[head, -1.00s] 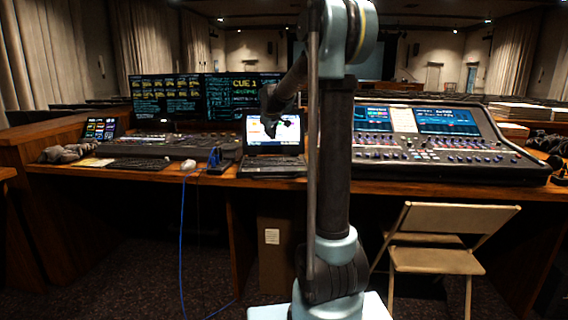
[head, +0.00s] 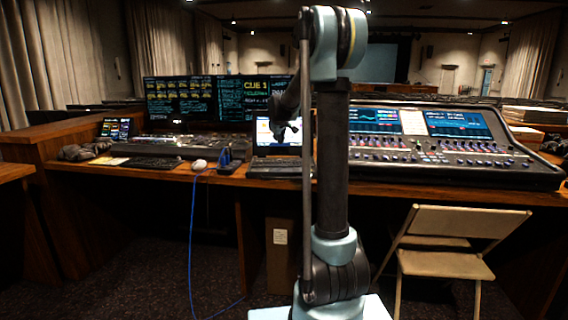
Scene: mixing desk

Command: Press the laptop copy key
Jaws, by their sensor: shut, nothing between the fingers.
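The open laptop (head: 275,168) stands on the desk near the middle of the picture, its lit screen facing me. Its keyboard shows as a dark strip below the screen; single keys, the copy key included, are too small to tell apart. My arm column hides the laptop's right part. My gripper (head: 286,133) hangs in front of the laptop screen, dark and pointing down, above the keyboard in the picture. It is shut and holds nothing. I cannot tell its exact height over the keys.
A large mixing console (head: 430,150) stands right of the laptop. A folding chair (head: 445,255) stands before the desk (head: 105,176) at right.

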